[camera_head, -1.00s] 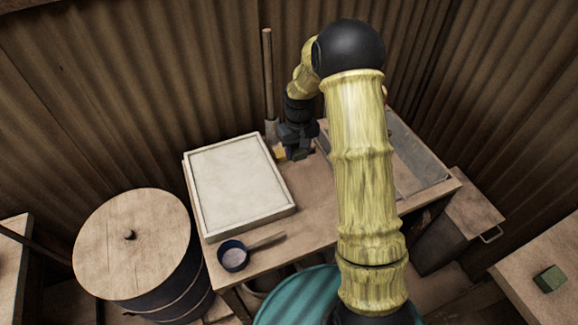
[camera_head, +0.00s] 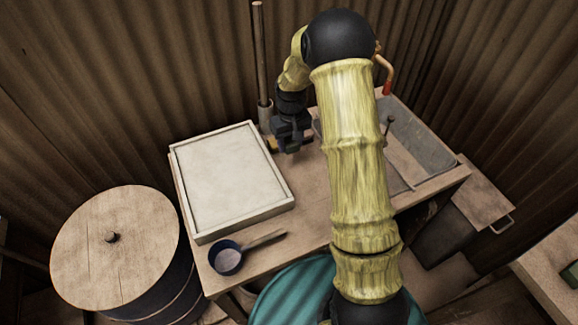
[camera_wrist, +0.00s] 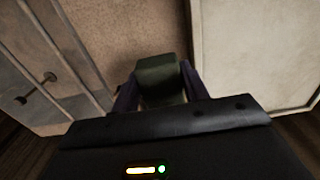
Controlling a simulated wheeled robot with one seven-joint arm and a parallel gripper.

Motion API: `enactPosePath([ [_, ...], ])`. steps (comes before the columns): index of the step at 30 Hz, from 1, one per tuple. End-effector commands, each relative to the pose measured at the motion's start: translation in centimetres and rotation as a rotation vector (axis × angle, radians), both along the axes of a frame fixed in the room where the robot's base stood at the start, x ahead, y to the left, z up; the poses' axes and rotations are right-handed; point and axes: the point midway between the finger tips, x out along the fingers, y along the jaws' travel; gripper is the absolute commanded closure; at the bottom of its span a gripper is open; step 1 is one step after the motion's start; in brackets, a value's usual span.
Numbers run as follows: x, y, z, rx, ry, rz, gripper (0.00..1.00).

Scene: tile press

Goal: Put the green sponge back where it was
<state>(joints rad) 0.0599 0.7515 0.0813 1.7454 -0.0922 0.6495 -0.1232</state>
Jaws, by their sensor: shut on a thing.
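My gripper (camera_head: 292,146) is shut on a dark green block that looks like the green sponge (camera_wrist: 160,80). In the wrist view the sponge sits between the two fingers, its near part hidden by the gripper body. My gripper is over the workbench (camera_head: 312,205), between the white framed tray (camera_head: 230,178) and the grey sink (camera_head: 425,145). I cannot tell whether the sponge touches the bench. Another green block (camera_head: 571,274) lies on the right-hand table, cut off by the picture edge.
A small blue pan (camera_head: 227,260) lies at the bench's front left. A wooden-lidded barrel (camera_head: 115,250) stands left, a teal round thing (camera_head: 285,300) in front. An upright pole (camera_head: 260,60) and corrugated walls close off the back. The bench's front middle is clear.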

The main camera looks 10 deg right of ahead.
Motion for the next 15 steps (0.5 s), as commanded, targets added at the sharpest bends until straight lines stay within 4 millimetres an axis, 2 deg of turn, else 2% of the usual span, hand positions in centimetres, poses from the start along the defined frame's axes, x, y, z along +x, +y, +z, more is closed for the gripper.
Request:
enactPosePath([
  [4, -0.1, 0.0, -1.3, -0.001, 0.003, 0.0, 0.88],
  [10, -0.1, 0.0, -5.0, 0.0, 0.005, 0.0, 0.88],
  [15, 0.0, 0.0, -6.3, 0.0, 0.001, 0.0, 0.88],
])
